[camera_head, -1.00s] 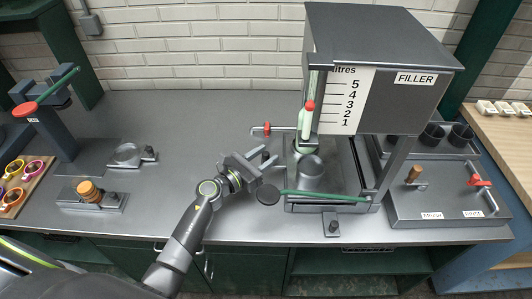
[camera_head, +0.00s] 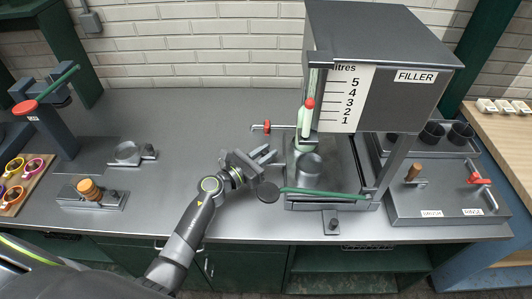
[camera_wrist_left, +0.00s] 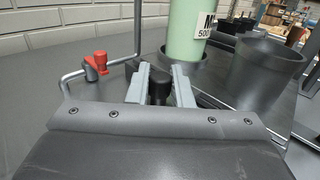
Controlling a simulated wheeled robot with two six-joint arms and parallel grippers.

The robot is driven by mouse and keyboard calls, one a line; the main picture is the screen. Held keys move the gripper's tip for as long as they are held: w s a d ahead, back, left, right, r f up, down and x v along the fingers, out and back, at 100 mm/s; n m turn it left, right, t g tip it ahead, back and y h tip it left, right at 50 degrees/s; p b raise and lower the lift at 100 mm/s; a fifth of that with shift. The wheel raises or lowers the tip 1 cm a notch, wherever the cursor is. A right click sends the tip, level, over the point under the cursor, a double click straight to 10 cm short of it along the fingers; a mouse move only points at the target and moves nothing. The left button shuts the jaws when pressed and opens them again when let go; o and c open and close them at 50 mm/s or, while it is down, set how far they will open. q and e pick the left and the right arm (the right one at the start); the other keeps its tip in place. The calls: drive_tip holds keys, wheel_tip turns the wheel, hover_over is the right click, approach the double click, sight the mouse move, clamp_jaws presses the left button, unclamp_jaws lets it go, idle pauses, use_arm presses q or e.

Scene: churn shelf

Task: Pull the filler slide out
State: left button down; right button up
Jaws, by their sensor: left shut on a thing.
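The filler (camera_head: 385,75) is a grey box on posts, with a litre scale on its front. Under it lies a grey base (camera_head: 330,205) with a dark cup (camera_head: 308,165) and a pale green bottle (camera_head: 305,121), which also shows in the left wrist view (camera_wrist_left: 187,30). My left gripper (camera_head: 269,157) is at the left side of this base. In the left wrist view its fingers (camera_wrist_left: 160,88) are shut on a short black knob (camera_wrist_left: 158,91), with the bottle and cup just beyond. The slide itself is largely hidden behind the gripper and cup. My right gripper is not in view.
A box with red and wooden handles (camera_head: 445,202) stands on the right.

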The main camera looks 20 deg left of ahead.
use_arm(q)
drive_tip(key=s+a+b, duration=0.1)
drive_tip(key=a, duration=0.3)
drive_tip(key=s+a+b, duration=0.1)
drive_tip(key=a+b, duration=0.1)
drive_tip(key=a, duration=0.2)
drive_tip(key=s+a+b, duration=0.1)
drive_tip(key=a+b, duration=0.1)
drive_tip(key=a, duration=0.2)
drive_tip(key=shift+s+f, duration=0.2)
drive_tip(key=shift+s, duration=0.05)
drive_tip(key=shift+s+a+r+b, duration=0.15)
drive_tip(key=shift+a+b, duration=0.25)
drive_tip(key=shift+a, duration=0.1)
drive_tip(key=c, duration=1.3)
unclamp_jaws()
drive_tip(key=shift+c, duration=0.2)
